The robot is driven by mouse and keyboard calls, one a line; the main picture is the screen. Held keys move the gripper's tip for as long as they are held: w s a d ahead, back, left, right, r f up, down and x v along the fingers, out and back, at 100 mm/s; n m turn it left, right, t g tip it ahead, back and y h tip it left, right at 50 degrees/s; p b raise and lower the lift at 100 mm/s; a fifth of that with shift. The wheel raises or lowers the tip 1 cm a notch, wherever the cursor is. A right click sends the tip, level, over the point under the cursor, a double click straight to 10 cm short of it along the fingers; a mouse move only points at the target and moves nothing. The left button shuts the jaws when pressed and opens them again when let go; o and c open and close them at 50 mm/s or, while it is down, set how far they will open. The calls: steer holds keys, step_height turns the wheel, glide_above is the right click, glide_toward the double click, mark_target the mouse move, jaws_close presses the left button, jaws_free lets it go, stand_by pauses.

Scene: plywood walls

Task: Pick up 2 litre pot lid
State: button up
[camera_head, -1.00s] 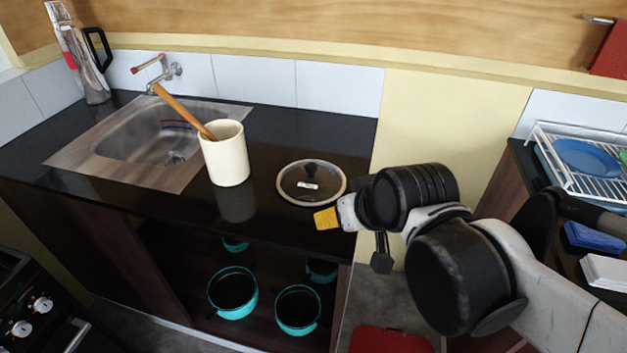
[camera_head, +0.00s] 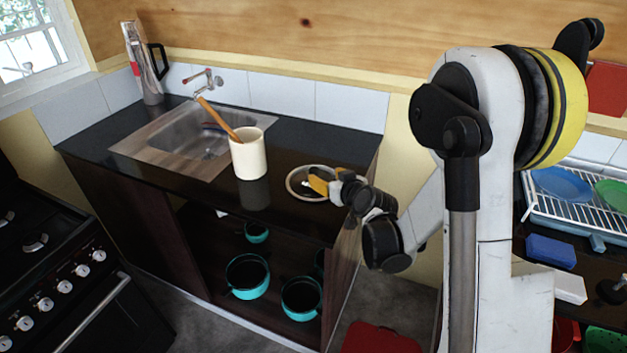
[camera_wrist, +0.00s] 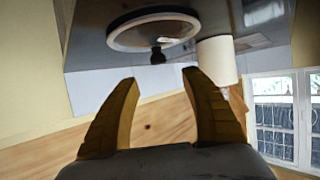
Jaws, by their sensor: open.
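The pot lid (camera_head: 301,186) is a round glass lid with a pale rim and a dark knob. It lies flat on the black counter, right of the cream pot. My gripper (camera_head: 322,184) has yellow fingers and is at the lid's right side, covering part of it in the head view. In the wrist view the lid (camera_wrist: 153,30) and its dark knob lie beyond the fingertips. My gripper (camera_wrist: 161,76) is open there, with nothing between its fingers. The knob appears near the gap between the fingertips, but apart from them.
A cream pot (camera_head: 248,155) with a wooden utensil stands just left of the lid. A steel sink (camera_head: 195,135) is farther left. Teal pots (camera_head: 247,276) sit on the shelf below. A dish rack (camera_head: 580,195) stands at the right. The counter's front edge runs close to the lid.

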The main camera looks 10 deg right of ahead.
mark_target(314, 169)
steer(key=b+x, duration=0.3)
steer(key=x, duration=0.7)
steer(key=shift+w+d+f, duration=0.1)
steer(key=shift+w+f, duration=0.15)
steer(key=shift+w, duration=0.1)
steer(key=shift+s+r, duration=0.1)
steer(key=shift+c, duration=0.5)
jaws_close()
